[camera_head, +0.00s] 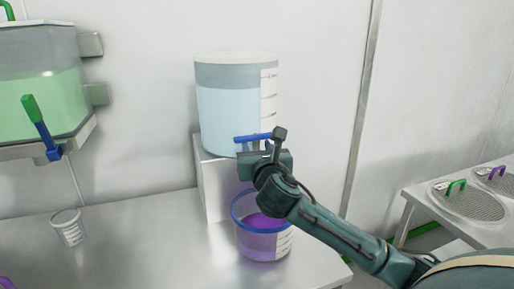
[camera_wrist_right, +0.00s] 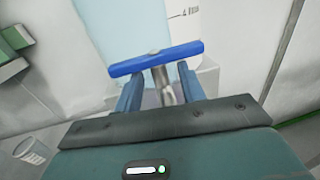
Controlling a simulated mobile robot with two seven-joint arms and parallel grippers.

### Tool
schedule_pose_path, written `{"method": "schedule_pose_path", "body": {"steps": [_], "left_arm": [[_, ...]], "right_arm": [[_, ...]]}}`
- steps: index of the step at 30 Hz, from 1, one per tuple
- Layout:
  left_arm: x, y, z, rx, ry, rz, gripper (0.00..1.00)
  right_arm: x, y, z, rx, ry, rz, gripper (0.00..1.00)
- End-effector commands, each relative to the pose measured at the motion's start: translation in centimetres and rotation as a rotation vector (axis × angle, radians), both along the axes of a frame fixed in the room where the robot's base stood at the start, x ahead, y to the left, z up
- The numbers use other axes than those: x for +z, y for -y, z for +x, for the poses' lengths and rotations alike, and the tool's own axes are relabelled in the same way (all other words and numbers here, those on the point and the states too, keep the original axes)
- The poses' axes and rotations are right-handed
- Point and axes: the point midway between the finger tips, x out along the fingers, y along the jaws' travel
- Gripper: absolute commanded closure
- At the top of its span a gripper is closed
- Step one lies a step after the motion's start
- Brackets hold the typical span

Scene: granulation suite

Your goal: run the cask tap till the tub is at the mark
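The cask (camera_head: 228,110) is a clear cylinder of pale blue liquid with a white scale strip, on a white block (camera_head: 214,184). Its tap has a blue bar handle (camera_head: 253,138), which lies crosswise in the right wrist view (camera_wrist_right: 155,59). The tub (camera_head: 262,250), blue-rimmed with purple liquid and a scale, stands below on the bench. I cannot read its mark. My right gripper (camera_head: 262,150) is at the tap; its fingers (camera_wrist_right: 159,78) are apart on either side of the metal stem, the bar just beyond their tips. It hides the spout and any stream. My left gripper is out of view.
A tank of green liquid (camera_head: 42,105) with a green-and-blue tap lever (camera_head: 38,122) hangs at the left. A small clear cup (camera_head: 68,228) stands on the metal bench (camera_head: 160,245). Round grilles (camera_head: 468,203) with handles lie on a table at the right.

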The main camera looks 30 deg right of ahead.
Motion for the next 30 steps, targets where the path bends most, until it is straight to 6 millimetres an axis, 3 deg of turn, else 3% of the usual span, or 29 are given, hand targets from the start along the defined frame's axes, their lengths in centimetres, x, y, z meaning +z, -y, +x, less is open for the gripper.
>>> {"method": "schedule_pose_path", "body": {"steps": [11,25,30], "left_arm": [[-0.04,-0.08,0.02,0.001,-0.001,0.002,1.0],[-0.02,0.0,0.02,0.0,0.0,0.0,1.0],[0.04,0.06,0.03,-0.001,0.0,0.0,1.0]], "right_arm": [[0.0,0.23,0.55,0.0,0.0,0.001,0.6],[0.0,0.23,0.52,0.0,0.0,0.0,0.99],[0.01,0.25,0.52,0.001,0.0,0.0,1.0]]}}
